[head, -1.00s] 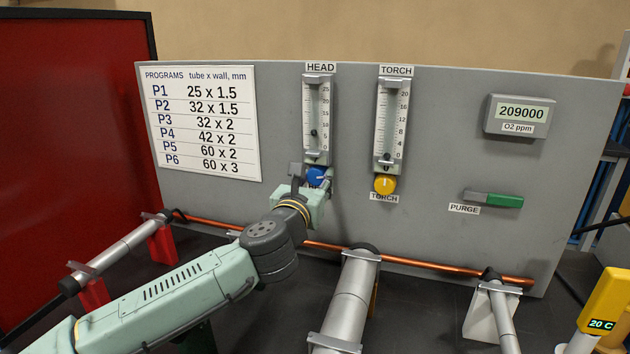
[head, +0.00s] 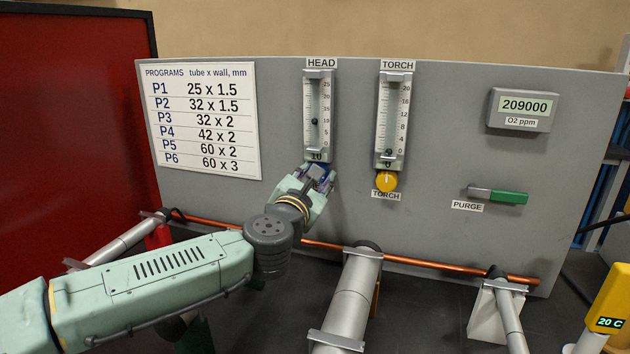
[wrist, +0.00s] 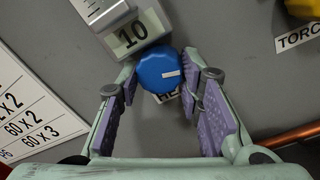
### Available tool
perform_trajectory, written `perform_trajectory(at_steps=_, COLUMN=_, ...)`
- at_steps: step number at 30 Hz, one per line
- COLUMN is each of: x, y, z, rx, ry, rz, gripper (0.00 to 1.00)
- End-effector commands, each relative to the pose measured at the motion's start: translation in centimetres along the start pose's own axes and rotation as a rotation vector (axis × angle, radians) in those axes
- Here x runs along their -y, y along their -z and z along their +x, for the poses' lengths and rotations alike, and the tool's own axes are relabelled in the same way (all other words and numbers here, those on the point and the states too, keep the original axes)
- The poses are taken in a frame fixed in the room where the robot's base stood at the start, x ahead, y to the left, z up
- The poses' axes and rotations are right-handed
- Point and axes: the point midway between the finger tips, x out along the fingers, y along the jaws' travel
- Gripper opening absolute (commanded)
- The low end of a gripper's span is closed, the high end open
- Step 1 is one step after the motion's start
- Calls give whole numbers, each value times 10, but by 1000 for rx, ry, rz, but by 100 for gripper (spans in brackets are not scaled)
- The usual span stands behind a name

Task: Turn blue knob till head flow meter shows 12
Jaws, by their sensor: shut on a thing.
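The blue knob (head: 322,170) sits on the grey panel under the HEAD flow meter (head: 317,112). In the wrist view the round blue knob (wrist: 160,74), with a white mark pointing right, lies between the two purple-padded fingers. My gripper (head: 316,175) is shut on the knob; in the wrist view the gripper (wrist: 165,80) has a finger at each side of it. The HEAD meter's dark float stands near 10, and the small plate (wrist: 130,36) below the meter reads 10. The label under the knob is partly hidden.
The TORCH flow meter (head: 391,115) reads 0, with its yellow knob (head: 386,181) close to the right of my gripper. A green PURGE lever (head: 507,197) and an O2 display (head: 522,109) are farther right. A copper tube (head: 420,264) runs along the panel's bottom.

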Motion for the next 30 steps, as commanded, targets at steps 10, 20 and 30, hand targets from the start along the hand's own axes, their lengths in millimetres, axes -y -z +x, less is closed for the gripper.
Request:
perform_trajectory(at_steps=10, x=0, y=0, z=0, rx=2, ry=0, rz=37, gripper=5)
perform_trajectory(at_steps=20, x=0, y=0, z=0, rx=2, ry=0, rz=35, gripper=40)
perform_trajectory(at_steps=30, x=0, y=0, z=0, rx=2, ry=0, rz=34, gripper=53)
